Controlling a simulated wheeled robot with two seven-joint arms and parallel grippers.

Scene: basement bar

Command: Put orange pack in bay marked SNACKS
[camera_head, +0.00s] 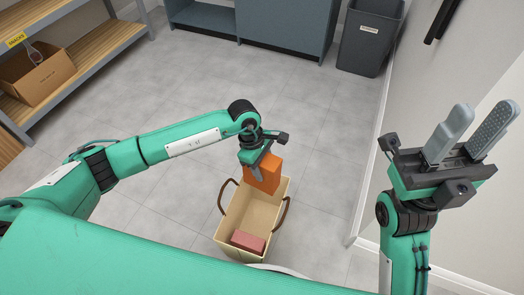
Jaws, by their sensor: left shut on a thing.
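The orange pack (267,174) is held by my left gripper (255,172), which is shut on it. The pack is upright at the far end of a cream tote (237,207) with brown handles. I cannot tell whether its lower end is inside the tote or just above it. My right gripper (468,138) is raised at the right, open and empty, with its two grey fingers apart.
A pink-red block (248,242) lies in the tote's near end. A wooden-slat shelf unit (101,43) at upper left holds an open cardboard box (42,80). A dark bin (371,40) and a blue-grey cabinet (284,28) stand at the back. The tiled floor between is clear.

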